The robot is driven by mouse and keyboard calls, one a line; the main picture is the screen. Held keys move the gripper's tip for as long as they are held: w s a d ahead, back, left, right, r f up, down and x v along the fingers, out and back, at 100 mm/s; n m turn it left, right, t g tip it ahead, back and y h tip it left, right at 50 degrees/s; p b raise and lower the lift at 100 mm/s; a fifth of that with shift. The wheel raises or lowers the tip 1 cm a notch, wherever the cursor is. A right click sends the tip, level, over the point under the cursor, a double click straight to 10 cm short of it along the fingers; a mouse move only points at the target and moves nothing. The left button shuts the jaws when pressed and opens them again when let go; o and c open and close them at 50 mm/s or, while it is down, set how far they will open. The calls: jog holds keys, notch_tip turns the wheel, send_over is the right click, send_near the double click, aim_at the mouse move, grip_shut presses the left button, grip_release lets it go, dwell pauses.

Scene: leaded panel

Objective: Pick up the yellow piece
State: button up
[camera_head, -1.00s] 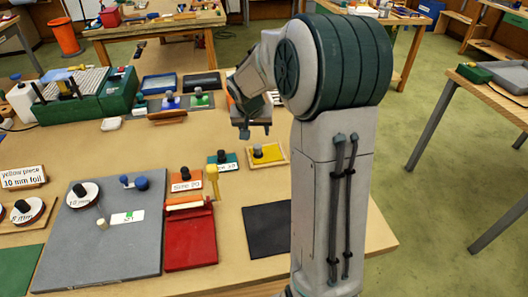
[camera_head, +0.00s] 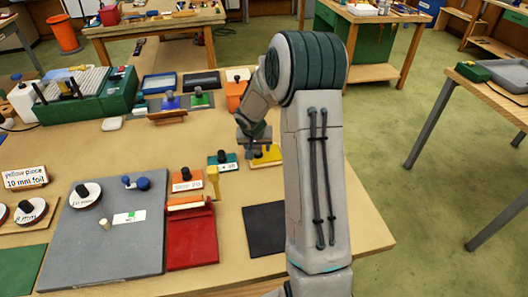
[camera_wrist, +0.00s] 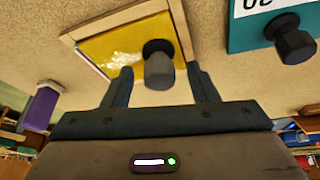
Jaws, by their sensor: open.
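The yellow piece (camera_wrist: 122,45) is a flat, shiny square with a dark knob (camera_wrist: 158,66) standing on it. It lies in a light wooden frame (camera_wrist: 128,12) on the workbench. In the head view the yellow piece (camera_head: 266,158) shows only in part, beside my arm. My gripper (camera_wrist: 160,85) is open, with one finger on each side of the knob in the wrist view. I cannot tell whether the fingers touch the knob. In the head view my gripper (camera_head: 254,150) is over the yellow piece, and its fingertips are partly hidden.
A teal block with a dark knob (camera_head: 222,157) stands just left of the yellow piece. An orange block (camera_head: 186,180), a yellow upright part (camera_head: 212,182) and a red tray (camera_head: 191,238) are nearer. A dark mat (camera_head: 264,229) lies in front. Purple and green pieces (camera_head: 202,97) stand farther back.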

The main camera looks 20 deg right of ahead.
jog(key=shift+c, duration=0.3)
jog(key=c, duration=0.9)
jog(key=shift+c, duration=0.2)
jog(key=shift+d+r, duration=0.1)
jog(key=shift+r, duration=0.4)
jog(key=r, duration=0.2)
jog(key=d+r+b, duration=0.1)
jog(key=shift+s+r, duration=0.35)
jog(key=s+d+r, duration=0.6)
jog(key=s+d, duration=0.1)
jog(key=shift+d+r+b, duration=0.15)
jog(key=shift+d+b, duration=0.1)
jog(key=shift+b, duration=0.15)
